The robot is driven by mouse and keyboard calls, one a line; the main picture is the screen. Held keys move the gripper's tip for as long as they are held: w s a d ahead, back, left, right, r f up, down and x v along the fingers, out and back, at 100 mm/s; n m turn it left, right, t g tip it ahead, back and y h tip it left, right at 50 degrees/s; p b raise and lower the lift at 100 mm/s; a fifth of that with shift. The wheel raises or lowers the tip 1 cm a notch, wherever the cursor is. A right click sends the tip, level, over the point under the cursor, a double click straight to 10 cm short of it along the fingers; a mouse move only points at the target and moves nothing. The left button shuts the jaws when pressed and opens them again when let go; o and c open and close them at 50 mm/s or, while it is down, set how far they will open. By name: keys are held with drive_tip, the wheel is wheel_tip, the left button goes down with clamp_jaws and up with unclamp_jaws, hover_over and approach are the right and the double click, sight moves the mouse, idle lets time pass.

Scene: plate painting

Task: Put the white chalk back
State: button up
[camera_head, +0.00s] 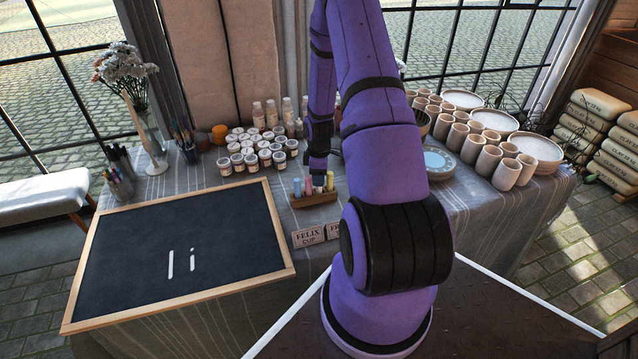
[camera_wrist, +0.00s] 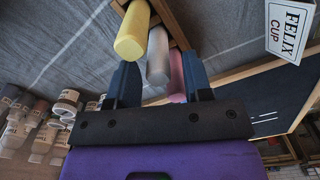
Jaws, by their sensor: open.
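The white chalk (camera_wrist: 158,68) stands in the wooden chalk holder (camera_wrist: 172,22), between the yellow chalk (camera_wrist: 131,30) and the pink chalk (camera_wrist: 176,75) in the wrist view. My gripper (camera_wrist: 159,72) is open, with a finger on each side of the white chalk and a gap visible at its left. I cannot tell how close the other finger is to the pink chalk. In the head view, my gripper (camera_head: 318,170) is over the holder (camera_head: 315,199), and the white chalk is hard to make out there.
A wood-framed blackboard (camera_head: 180,240) with white marks lies left of the holder. Several paint jars (camera_head: 250,160) are behind left. Cups (camera_head: 488,160) and plates (camera_head: 535,146) fill the table's right side.

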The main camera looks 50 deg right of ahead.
wheel_tip(320, 180, up, 6)
drive_tip(key=shift+s+r, duration=0.1)
drive_tip(key=shift+r, duration=0.1)
drive_tip(key=shift+a+r, duration=0.1)
drive_tip(key=shift+r, duration=0.5)
drive_tip(key=a+r+m+t+h, duration=0.1)
drive_tip(key=a+r, duration=0.5)
drive_tip(key=r, duration=0.3)
drive_tip(key=a+r+m, duration=0.1)
drive_tip(key=a+r, duration=0.4)
drive_tip(key=r, duration=0.4)
drive_tip(key=a+r+m+t+h, duration=0.1)
drive_tip(key=a+r+m, duration=0.1)
drive_tip(key=a+r, duration=0.55)
drive_tip(key=s+a+r+m+t+y, duration=0.1)
drive_tip(key=s+a+r, duration=0.5)
drive_tip(key=s, duration=0.3)
drive_tip(key=s+a+r+m+t+y, duration=0.1)
drive_tip(key=s+a+r+m+t, duration=0.1)
drive_tip(key=s+a+r, duration=0.4)
drive_tip(key=s+r, duration=0.1)
drive_tip(key=s, duration=0.2)
drive_tip(key=shift+s+r, duration=0.15)
drive_tip(key=shift+s, duration=0.05)
drive_tip(key=shift+a, duration=0.1)
